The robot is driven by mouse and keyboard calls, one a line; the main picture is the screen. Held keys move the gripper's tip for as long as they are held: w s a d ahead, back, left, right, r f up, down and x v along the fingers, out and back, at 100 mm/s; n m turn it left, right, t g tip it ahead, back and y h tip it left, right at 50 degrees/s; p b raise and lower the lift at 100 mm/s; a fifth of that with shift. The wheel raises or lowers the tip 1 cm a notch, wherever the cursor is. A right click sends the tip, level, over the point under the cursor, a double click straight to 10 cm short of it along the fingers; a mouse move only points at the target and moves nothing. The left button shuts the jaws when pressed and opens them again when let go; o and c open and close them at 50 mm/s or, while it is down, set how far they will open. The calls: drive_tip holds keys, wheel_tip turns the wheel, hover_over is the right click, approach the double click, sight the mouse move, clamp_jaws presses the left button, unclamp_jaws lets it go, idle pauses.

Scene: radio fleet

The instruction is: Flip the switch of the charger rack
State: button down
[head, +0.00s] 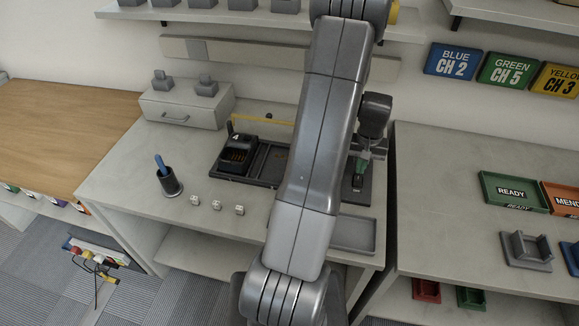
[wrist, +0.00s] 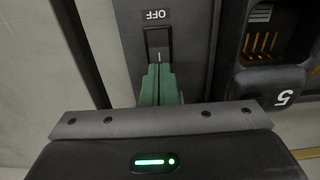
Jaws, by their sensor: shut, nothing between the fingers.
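The charger rack (head: 270,165) is a dark unit on the grey bench, largely hidden behind my arm in the head view. Its switch panel shows in the wrist view, with a black rocker switch (wrist: 158,42) beside an upside-down OFF label (wrist: 154,15). A white line mark shows on the rocker near my fingers. My gripper (wrist: 159,72) has green fingers, shut and empty, with the tips at the rocker's lower edge; whether they touch it I cannot tell. In the head view my gripper (head: 364,160) points down over the rack's right end.
A charging bay labelled 5 (wrist: 284,97) sits right of the switch in the wrist view. A grey tray (head: 353,234) lies at front right.

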drive_tip(key=shift+f+b, duration=0.8)
drive_tip(key=shift+f, duration=0.2)
idle(0.5)
drive_tip(key=shift+r, duration=0.15)
drive_tip(key=shift+r+p, duration=2.2)
drive_tip(key=shift+r, duration=1.25)
wheel_tip(320, 180, down, 7)
drive_tip(key=b, duration=0.4)
drive_tip(key=shift+f, duration=0.15)
drive_tip(key=shift+r, duration=0.2)
